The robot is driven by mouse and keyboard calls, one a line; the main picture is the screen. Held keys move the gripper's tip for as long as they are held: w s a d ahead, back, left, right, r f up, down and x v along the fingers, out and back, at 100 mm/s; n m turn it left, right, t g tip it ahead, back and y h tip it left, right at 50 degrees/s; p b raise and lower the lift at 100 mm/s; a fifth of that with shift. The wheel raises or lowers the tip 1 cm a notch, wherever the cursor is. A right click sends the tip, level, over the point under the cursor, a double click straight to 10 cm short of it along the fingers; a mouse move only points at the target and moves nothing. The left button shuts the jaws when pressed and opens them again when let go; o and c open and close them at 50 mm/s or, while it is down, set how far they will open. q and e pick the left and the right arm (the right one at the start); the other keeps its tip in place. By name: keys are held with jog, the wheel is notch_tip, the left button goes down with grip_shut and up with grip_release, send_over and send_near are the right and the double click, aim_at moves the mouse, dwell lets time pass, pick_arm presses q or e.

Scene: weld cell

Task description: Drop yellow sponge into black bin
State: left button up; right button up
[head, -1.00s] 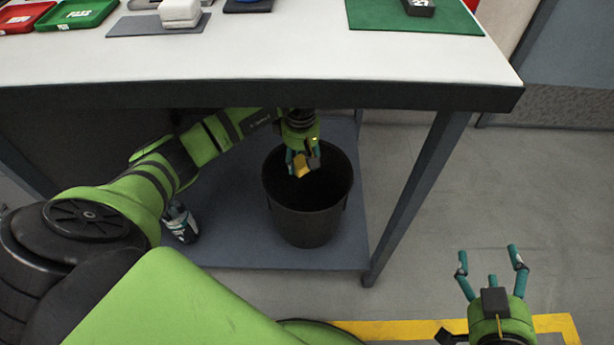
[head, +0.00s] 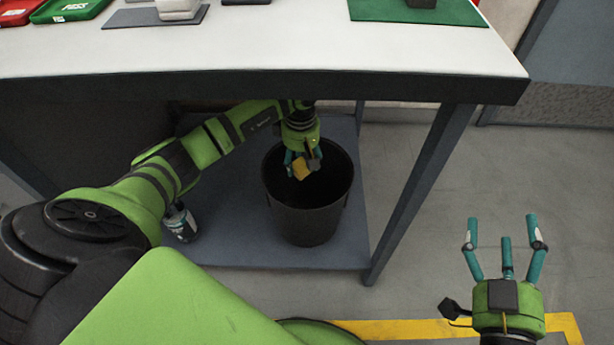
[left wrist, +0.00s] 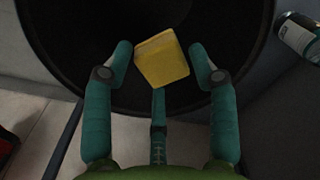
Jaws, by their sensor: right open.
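The yellow sponge (head: 301,171) is in my left gripper (head: 303,162), under the table and over the mouth of the black bin (head: 308,222). In the left wrist view the sponge (left wrist: 162,60) sits tilted between the teal fingertips (left wrist: 163,62), with the dark inside of the bin (left wrist: 90,45) behind it. My right gripper (head: 503,232) is open and empty, over the floor at the lower right.
The table (head: 270,50) spans above my left arm, with a leg (head: 420,190) right of the bin. A bottle-like container (head: 180,223) stands left of the bin on the grey lower shelf (head: 235,240). A green mat (head: 375,10) and trays (head: 70,10) lie on top. Floor at right is clear.

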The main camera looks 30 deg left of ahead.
dwell(0.3)
pick_arm(q)
notch_tip(320, 180, up, 8)
jog(key=shift+f, duration=0.2)
dwell(0.5)
